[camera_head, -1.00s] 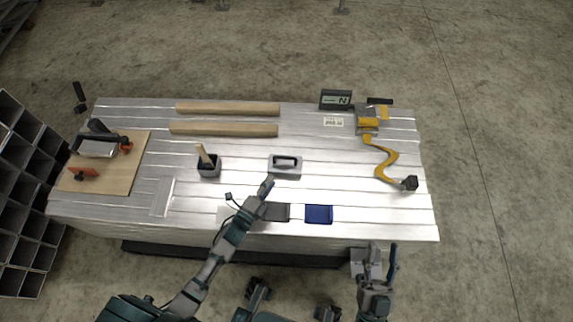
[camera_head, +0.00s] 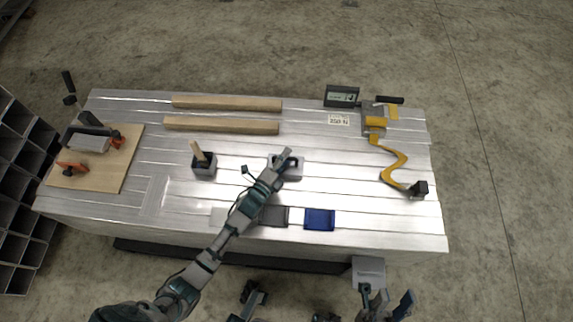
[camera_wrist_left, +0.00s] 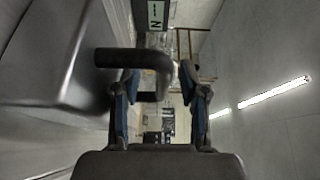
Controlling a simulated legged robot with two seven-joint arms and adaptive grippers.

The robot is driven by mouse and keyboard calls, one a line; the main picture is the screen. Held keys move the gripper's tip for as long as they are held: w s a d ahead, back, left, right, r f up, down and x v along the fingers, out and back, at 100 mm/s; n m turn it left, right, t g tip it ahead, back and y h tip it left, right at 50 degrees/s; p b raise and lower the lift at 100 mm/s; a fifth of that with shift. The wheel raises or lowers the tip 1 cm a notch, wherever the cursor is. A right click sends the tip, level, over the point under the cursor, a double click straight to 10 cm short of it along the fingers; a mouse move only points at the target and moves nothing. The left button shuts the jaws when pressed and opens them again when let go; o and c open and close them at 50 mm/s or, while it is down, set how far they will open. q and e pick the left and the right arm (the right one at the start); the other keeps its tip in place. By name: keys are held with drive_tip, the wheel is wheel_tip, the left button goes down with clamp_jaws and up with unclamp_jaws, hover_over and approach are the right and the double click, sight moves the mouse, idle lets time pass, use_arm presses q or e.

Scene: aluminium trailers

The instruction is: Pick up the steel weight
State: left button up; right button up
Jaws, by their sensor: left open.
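The steel weight (camera_head: 295,174) is a grey block with a dark handle on top, standing on the metal-topped table (camera_head: 340,160). In the left wrist view the block (camera_wrist_left: 55,55) fills the left side, and its dark handle (camera_wrist_left: 150,60) reaches in front of my fingers. My left gripper (camera_head: 284,158) is at the weight and hides part of it and its handle. In the left wrist view its fingers (camera_wrist_left: 158,72) are apart, with the handle's bar between or just beyond the tips; contact cannot be told. My right gripper (camera_head: 386,298) is open and empty in front of the table.
A cup with a wooden-handled tool (camera_head: 204,164) stands left of the weight. Two wooden bars (camera_head: 225,104) lie behind. Dark (camera_head: 273,215) and blue (camera_head: 319,219) pads lie in front. A yellow curved part (camera_head: 393,165) and a display (camera_head: 341,96) are at right.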

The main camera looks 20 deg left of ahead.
use_arm(q)
clamp_jaws()
drive_tip(key=shift+r, duration=0.3)
